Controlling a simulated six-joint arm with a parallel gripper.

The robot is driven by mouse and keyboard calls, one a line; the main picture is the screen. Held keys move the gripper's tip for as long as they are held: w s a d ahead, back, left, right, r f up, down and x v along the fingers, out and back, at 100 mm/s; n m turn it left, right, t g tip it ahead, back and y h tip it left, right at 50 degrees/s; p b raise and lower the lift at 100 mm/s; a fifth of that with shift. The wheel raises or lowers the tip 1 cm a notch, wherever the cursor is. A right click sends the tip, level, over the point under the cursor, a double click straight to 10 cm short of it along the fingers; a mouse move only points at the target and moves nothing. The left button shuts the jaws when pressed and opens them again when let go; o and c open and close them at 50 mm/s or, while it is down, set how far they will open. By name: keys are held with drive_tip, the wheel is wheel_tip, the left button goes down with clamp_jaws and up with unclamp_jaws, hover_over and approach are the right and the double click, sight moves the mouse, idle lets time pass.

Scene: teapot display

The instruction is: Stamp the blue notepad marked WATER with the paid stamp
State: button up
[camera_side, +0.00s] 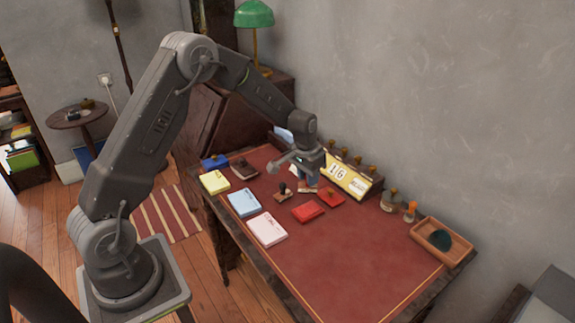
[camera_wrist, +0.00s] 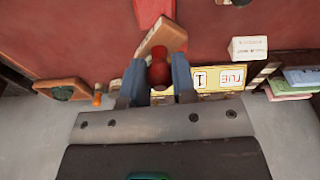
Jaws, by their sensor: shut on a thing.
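My gripper (camera_side: 308,172) is over the back middle of the red-topped desk. In the wrist view its blue fingers (camera_wrist: 160,82) are shut on the red knob of a stamp (camera_wrist: 158,42) with a wooden block base. The stamp's base also shows just under the gripper in the side view (camera_side: 308,188); its marking cannot be read. The blue notepad (camera_side: 243,203) lies on the desk at front left, between the yellow notepad (camera_side: 214,181) and the pink notepad (camera_side: 267,230). Lettering on the pads is too small to read. A red ink pad (camera_side: 307,211) lies in front of the gripper.
A dark-handled stamp (camera_side: 283,190) stands left of the gripper. A calendar stand (camera_side: 343,177) with several knobs is close behind it. A wooden tray (camera_side: 442,241) sits at the right end, with small bottles beside it. The desk's front right (camera_side: 360,265) is clear.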

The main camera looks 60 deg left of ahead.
sight(309, 193)
drive_tip(key=shift+d+f, duration=0.3)
drive_tip(key=shift+f, duration=2.7)
drive_tip(key=shift+f, duration=0.6)
drive_tip(key=shift+r, duration=3.55)
drive_tip(key=shift+a, duration=0.1)
